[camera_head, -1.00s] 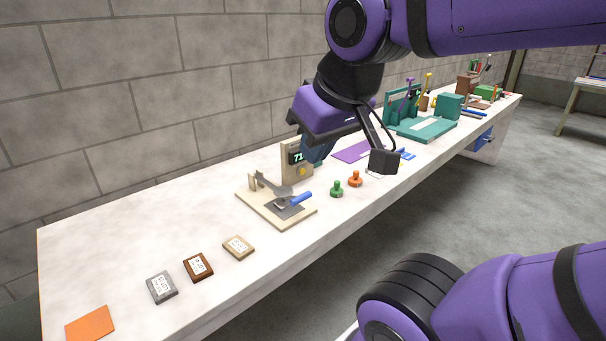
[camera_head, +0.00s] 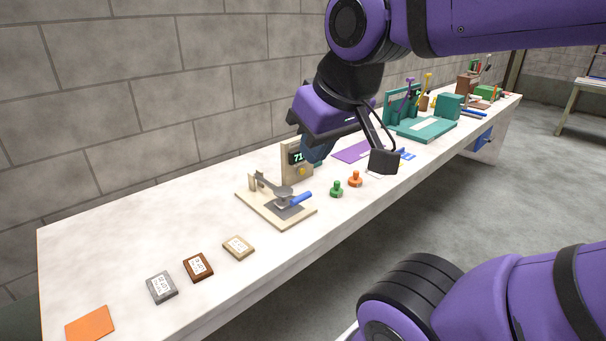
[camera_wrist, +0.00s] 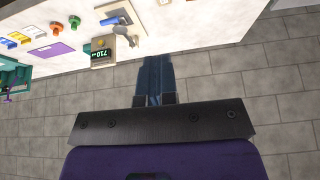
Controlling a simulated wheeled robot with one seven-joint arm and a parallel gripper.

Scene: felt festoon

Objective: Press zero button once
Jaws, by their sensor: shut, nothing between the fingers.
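A beige upright box (camera_head: 290,174) on the bench has a dark display (camera_head: 295,157) with green digits and a round yellow button (camera_head: 302,171) below it. In the wrist view the display (camera_wrist: 103,55) reads what looks like 710, and the yellow button (camera_wrist: 100,43) sits beside it. No label is readable on the button. My gripper (camera_head: 312,159) hangs near the box's right side, covering part of the display in the head view. In the wrist view its blue fingers (camera_wrist: 157,60) are together and empty, to the right of the box, apart from the button.
A beige base (camera_head: 262,208) with a metal lever and blue handle (camera_head: 301,198) stands before the box. Green (camera_head: 336,189) and orange (camera_head: 355,179) knobbed pieces stand to the right. Several labelled blocks lie front left. A teal fixture (camera_head: 425,130) is further back. The bench's left part is mostly clear.

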